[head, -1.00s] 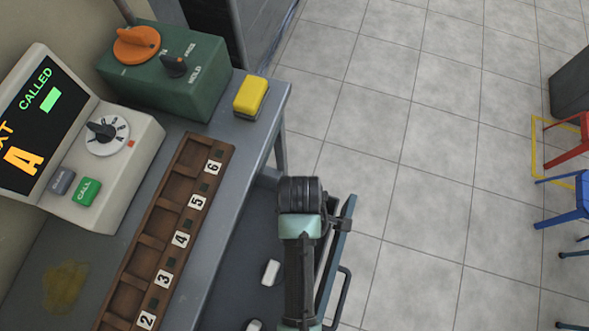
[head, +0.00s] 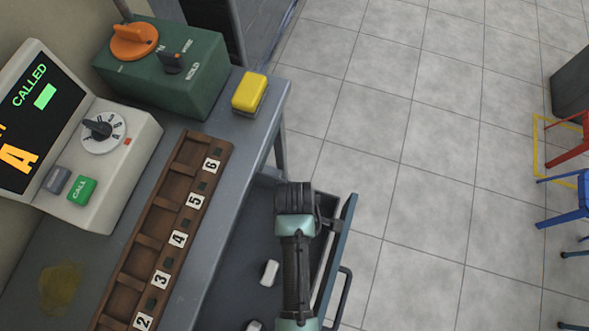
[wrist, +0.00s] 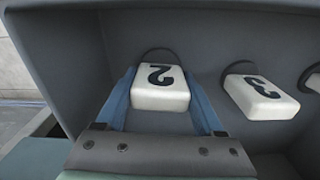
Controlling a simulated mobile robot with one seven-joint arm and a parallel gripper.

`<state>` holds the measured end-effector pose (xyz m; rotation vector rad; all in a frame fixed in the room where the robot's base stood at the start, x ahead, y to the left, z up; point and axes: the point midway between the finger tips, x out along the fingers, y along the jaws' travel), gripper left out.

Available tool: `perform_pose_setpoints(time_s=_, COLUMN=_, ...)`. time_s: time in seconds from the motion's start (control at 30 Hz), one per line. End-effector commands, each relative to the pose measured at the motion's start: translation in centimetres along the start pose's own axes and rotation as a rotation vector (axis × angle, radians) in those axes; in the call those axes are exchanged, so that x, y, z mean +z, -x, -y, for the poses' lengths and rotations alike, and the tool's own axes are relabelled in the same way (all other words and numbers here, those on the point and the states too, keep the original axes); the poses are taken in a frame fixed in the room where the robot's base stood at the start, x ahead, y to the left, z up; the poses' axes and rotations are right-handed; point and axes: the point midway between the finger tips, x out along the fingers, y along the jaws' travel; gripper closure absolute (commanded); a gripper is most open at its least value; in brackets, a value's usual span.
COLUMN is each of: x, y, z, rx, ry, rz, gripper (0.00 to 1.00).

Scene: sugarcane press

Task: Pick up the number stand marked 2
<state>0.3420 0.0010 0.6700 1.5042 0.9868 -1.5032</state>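The number stand marked 2 (wrist: 160,97) is a white block with a black digit, upside down in the wrist view. It sits in the grey drawer (wrist: 215,45), with a dark rounded shape behind it. My gripper (wrist: 160,88) has its two blue fingers on either side of this stand. They look open, with the stand between them and little gap; contact is not clear. In the head view my wrist hangs over the open drawer (head: 238,235); the fingertips and the stand marked 2 are hidden below it.
A stand marked 3 (wrist: 262,98) is to the right, with part of another (wrist: 313,82) at the edge. A wooden rack (head: 150,235) with numbered slots lies on the bench beside a green control box (head: 165,75), a yellow button (head: 249,92) and a display console (head: 85,150).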

Motion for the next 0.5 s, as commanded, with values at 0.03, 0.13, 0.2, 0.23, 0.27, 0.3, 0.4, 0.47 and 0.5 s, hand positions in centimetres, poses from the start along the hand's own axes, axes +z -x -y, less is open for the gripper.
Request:
perform_pose_setpoints(time_s=0.03, x=0.00, y=0.00, z=0.01, rx=0.000, ry=0.000, rz=0.000, gripper=0.47)
perform_pose_setpoints(time_s=0.13, x=0.01, y=0.01, z=0.01, rx=0.000, ry=0.000, rz=0.000, gripper=0.65)
perform_pose_setpoints(time_s=0.2, x=0.01, y=0.01, z=0.01, rx=0.000, ry=0.000, rz=0.000, gripper=0.77)
perform_pose_setpoints(time_s=0.23, x=0.01, y=0.01, z=0.01, rx=0.000, ry=0.000, rz=0.000, gripper=0.83)
perform_pose_setpoints(time_s=0.27, x=0.01, y=0.01, z=0.01, rx=0.000, ry=0.000, rz=0.000, gripper=0.88)
perform_pose_setpoints(time_s=0.3, x=0.00, y=0.02, z=0.00, rx=0.000, ry=0.000, rz=0.000, gripper=0.89)
perform_pose_setpoints(time_s=0.4, x=0.00, y=0.03, z=0.00, rx=0.000, ry=0.000, rz=0.000, gripper=0.89)
perform_pose_setpoints(time_s=0.47, x=0.00, y=0.06, z=0.00, rx=0.000, ry=0.000, rz=0.000, gripper=0.89)
perform_pose_setpoints(time_s=0.5, x=-0.01, y=0.19, z=-0.02, rx=0.001, ry=0.000, rz=0.000, gripper=0.89)
